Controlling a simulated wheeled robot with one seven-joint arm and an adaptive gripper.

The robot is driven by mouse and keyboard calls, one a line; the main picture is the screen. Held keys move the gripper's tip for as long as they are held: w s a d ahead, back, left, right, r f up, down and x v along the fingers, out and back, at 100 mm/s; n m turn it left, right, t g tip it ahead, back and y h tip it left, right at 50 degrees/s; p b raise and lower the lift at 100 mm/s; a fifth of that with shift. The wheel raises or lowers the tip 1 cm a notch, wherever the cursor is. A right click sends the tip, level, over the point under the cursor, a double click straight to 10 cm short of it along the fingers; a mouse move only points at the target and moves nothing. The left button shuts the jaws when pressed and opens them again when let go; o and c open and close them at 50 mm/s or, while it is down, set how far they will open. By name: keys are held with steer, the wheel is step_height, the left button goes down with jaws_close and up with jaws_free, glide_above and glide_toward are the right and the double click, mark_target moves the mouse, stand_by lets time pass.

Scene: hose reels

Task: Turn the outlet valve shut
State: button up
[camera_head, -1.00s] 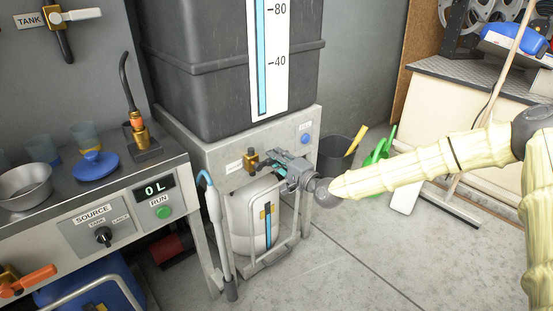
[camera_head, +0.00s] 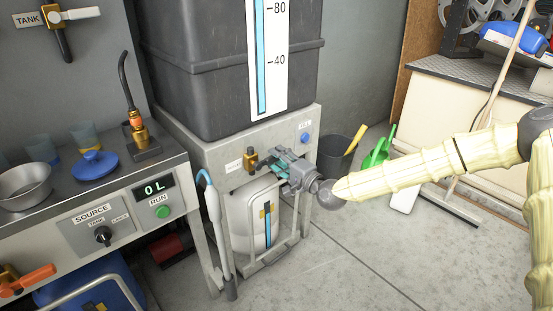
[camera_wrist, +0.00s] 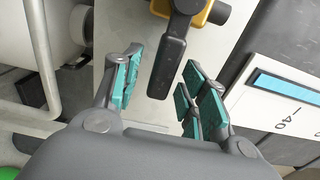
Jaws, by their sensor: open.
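The outlet valve (camera_head: 250,160) is a small brass fitting on the front of the grey stand under the tank. In the wrist view its yellow-brass body (camera_wrist: 212,12) is at the top edge, and its dark lever (camera_wrist: 170,62) points down the picture. My gripper (camera_head: 275,165) is just right of the valve in the head view. In the wrist view my gripper (camera_wrist: 162,98) is open, its teal pads on either side of the lever's end with gaps. Neither pad appears to touch the lever. The lever is hard to make out in the head view.
A dark tank (camera_head: 225,65) with a level gauge stands above. A pale jug (camera_head: 249,222) sits in a frame below the valve. A blue button (camera_head: 305,138) is on the stand's right. The bench (camera_head: 60,215) is at left; open floor (camera_head: 350,260) lies at right.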

steer(key=v, duration=1)
steer(key=shift+s+d, duration=0.2)
steer(key=shift+s, duration=0.1)
steer(key=s+a+f+n+g+h, duration=0.1)
steer(key=s+a+f+n+g, duration=0.2)
steer(key=s+f, duration=0.75)
steer(key=s+a+f+n+g+h, duration=0.1)
steer(key=s+a+f+g+h, duration=0.2)
steer(key=s+f, duration=0.7)
steer(key=s+d+f+n+g+h, duration=0.2)
steer(key=s+d+f+g, duration=0.25)
steer(key=s+f, duration=0.4)
steer(key=s+d+f+n+g+h, duration=0.25)
steer(key=s+d+f, duration=0.35)
steer(key=s, duration=0.4)
steer(key=s+d+f+n+g+h, duration=0.2)
steer(key=s+d, duration=0.3)
steer(key=s, duration=0.3)
step_height(320, 180, up, 29)
steer(key=p, duration=2.8)
steer(key=shift+w+p, duration=0.4)
